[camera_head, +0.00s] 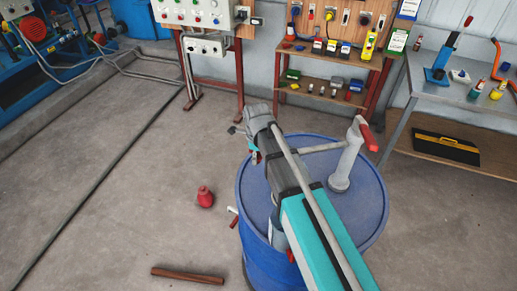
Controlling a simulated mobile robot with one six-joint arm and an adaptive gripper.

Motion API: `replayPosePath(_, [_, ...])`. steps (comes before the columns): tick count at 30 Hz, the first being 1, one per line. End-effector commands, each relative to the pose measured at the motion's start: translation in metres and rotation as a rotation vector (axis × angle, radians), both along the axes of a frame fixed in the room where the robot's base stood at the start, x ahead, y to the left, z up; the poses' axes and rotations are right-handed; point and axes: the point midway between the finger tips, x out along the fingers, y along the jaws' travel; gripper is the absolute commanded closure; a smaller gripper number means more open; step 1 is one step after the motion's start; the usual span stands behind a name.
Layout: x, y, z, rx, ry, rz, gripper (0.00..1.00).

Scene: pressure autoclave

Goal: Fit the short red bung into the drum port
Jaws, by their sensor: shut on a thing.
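A blue drum (371,197) stands right of centre with its lid up. My arm crosses over the lid from the lower right and covers much of it. I cannot make out the drum port. My gripper (253,150) is small and partly hidden by my arm, by the drum's far left rim. It is shut on a small red piece (255,158), which looks like the short red bung. Its shape and tilt are too small to tell. I cannot tell whether it touches the drum.
A grey hand pump (345,165) with a red handle rises from the lid's right side. A red bottle-shaped thing (205,197) and a brown bar (187,275) are on the floor. A bench (400,120) stands at the right and a tool rack (330,85) behind. The left floor is mostly clear.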

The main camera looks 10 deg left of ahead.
Motion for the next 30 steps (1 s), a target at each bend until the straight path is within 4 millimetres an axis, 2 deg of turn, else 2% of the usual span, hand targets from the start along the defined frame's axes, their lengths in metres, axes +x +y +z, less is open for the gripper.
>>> replayPosePath(1, [-0.016,-0.005,0.009,0.000,0.000,0.001,1.00])
replayPosePath(3, [-0.029,-0.007,0.015,0.000,0.000,0.000,1.00])
replayPosePath(12, [-0.064,-0.013,0.029,0.000,0.000,-0.001,1.00])
replayPosePath(18, [-0.071,-0.014,0.032,0.000,0.000,-0.002,1.00])
replayPosePath(30, [-0.071,-0.014,0.031,0.000,0.000,-0.002,1.00])
